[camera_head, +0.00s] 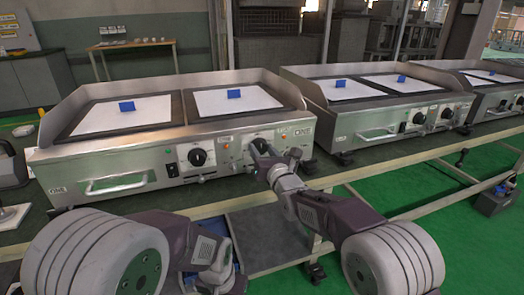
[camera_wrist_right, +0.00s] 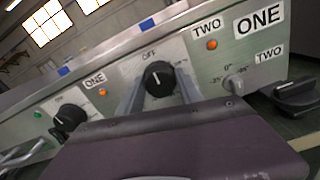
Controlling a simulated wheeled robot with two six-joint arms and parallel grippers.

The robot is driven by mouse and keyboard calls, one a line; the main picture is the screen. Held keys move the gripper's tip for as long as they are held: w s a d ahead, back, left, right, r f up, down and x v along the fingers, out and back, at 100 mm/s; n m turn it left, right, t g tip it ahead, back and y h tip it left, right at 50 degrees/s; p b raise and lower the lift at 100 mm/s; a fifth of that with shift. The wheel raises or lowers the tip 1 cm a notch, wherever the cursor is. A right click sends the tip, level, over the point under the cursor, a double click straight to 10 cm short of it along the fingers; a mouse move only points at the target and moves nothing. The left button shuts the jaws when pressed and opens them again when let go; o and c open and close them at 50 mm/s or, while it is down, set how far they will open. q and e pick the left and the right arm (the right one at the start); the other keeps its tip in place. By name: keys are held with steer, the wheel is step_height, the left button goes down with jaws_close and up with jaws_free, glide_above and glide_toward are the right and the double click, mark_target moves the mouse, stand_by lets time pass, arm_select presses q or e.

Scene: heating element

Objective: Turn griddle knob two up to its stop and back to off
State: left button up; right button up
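Griddle knob two (camera_head: 262,145) is the right knob on the front panel of the left griddle (camera_head: 120,160). In the right wrist view the black knob two (camera_wrist_right: 158,78) has its pale pointer line toward the top, near the OFF mark. My right gripper (camera_wrist_right: 160,98) has one finger on each side of this knob, with gaps visible, so it looks open around it. In the head view the right gripper (camera_head: 264,160) is in front of knob two and partly hides it. My left arm is folded at the bottom of the head view; its fingers cannot be made out.
Knob one (camera_head: 197,157) is to the left, also in the wrist view (camera_wrist_right: 70,117). Orange lights marked ONE (camera_wrist_right: 102,92) and TWO (camera_wrist_right: 211,44) flank knob two. A small grey dial (camera_wrist_right: 235,84) and another black knob (camera_wrist_right: 295,92) are to the right. A second griddle (camera_head: 375,110) stands beside.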

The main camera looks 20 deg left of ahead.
steer(key=o, duration=0.3)
steer(key=shift+f, duration=0.1)
steer(key=shift+o, duration=0.2)
steer(key=p+v, duration=0.2)
steer(key=v, duration=0.7)
steer(key=shift+p, duration=0.35)
